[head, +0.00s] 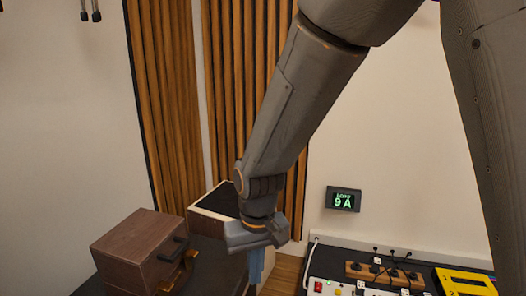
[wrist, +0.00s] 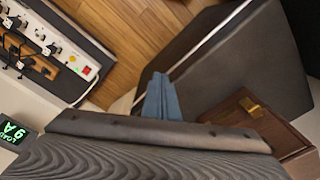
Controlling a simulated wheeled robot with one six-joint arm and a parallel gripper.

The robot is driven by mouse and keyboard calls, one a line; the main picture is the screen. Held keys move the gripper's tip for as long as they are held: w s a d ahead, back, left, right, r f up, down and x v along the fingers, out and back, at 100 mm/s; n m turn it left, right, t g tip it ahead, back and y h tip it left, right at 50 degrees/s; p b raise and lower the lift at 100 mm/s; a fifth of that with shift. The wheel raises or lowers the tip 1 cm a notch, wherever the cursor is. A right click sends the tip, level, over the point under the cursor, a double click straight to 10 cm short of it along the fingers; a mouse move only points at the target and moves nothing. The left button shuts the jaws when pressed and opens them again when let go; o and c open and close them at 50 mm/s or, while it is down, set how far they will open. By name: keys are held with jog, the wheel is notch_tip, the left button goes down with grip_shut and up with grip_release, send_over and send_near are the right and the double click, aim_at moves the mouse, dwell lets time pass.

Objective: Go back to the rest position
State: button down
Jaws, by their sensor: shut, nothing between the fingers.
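My gripper (head: 256,268) hangs from my grey arm in the middle of the head view, fingers pointing down. Its blue fingers (wrist: 160,97) are shut with nothing between them. They are in the air between the brown wooden box on the left and the power strip on the right. In the head view the lower ends of the fingers are close to the bottom edge of the picture.
A brown wooden box (head: 135,247) stands on a dark surface at left. A dark-topped cabinet (head: 217,200) is behind my gripper. Right are a power strip (head: 340,289), a wooden socket block (head: 372,276), a yellow unit (head: 464,284) and a wall display reading "LOAD 9 A" (head: 343,199).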

jog(key=s+r+n, duration=0.3)
jog(key=s, duration=1.3)
jog(key=d+r+m+p, duration=0.3)
jog(key=d+r+p, duration=0.7)
jog(key=r+p, duration=0.3)
jog(key=d+r+m+p, duration=0.4)
jog(key=d+r+p, duration=0.7)
jog(key=r+p, duration=0.3)
jog(key=shift+r+g+h+p, duration=0.2)
jog(key=shift+g+h+p, duration=0.1)
jog(key=shift+p, duration=0.55)
